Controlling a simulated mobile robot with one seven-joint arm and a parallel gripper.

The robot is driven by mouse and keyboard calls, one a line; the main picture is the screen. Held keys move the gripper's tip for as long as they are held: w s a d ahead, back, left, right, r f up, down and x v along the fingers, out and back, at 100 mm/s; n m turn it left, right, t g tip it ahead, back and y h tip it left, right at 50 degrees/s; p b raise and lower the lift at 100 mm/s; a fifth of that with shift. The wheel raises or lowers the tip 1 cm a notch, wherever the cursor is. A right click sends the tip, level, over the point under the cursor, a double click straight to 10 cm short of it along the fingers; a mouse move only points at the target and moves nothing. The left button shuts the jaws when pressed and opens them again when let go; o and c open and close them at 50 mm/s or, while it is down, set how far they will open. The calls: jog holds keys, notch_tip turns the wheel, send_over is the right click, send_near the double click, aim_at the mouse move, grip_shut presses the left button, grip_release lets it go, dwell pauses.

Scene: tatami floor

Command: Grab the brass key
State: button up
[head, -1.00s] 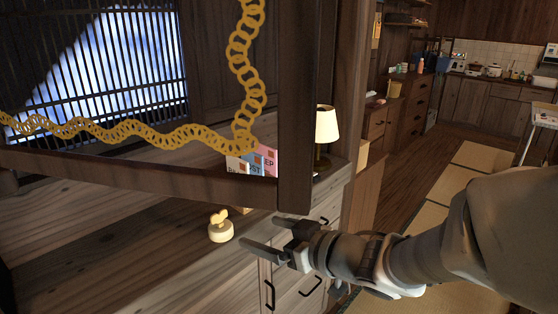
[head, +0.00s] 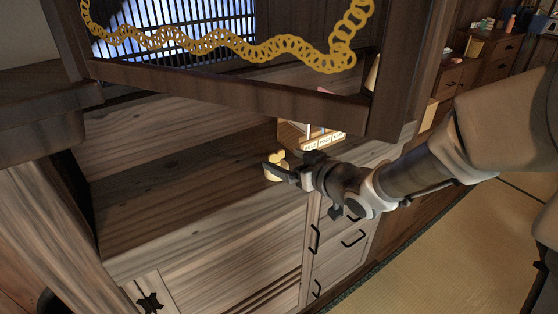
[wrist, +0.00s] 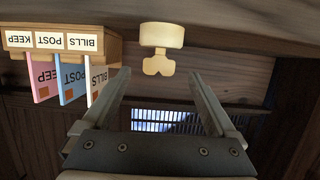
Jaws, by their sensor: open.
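The brass key (head: 281,158) is a pale gold piece with a two-lobed top on a round base. It stands on the wooden cabinet top (head: 190,195). In the head view my gripper (head: 272,172) overlaps it and hides part of it. The wrist picture is upside down. There the key's lobed top (wrist: 158,66) and round base (wrist: 161,36) show beyond and roughly centred between the fingertips. My gripper (wrist: 160,80) is open and empty, with a finger on each side of the view. I see no contact with the key.
A letter holder (wrist: 70,45) labelled BILLS, POST and KEEP stands close to the key. A dark wooden frame bar (head: 230,93) with a gold ring chain (head: 290,48) crosses above the cabinet top. Drawers with black handles (head: 353,238) are below. The cabinet top left of the key is clear.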

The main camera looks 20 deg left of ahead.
aim_at(277, 154)
jog(key=b+x, duration=0.1)
jog(key=x, duration=0.3)
jog(key=shift+w+a, duration=0.25)
jog(key=shift+w, duration=0.05)
jog(key=shift+r, duration=0.1)
jog(key=c, duration=1.4)
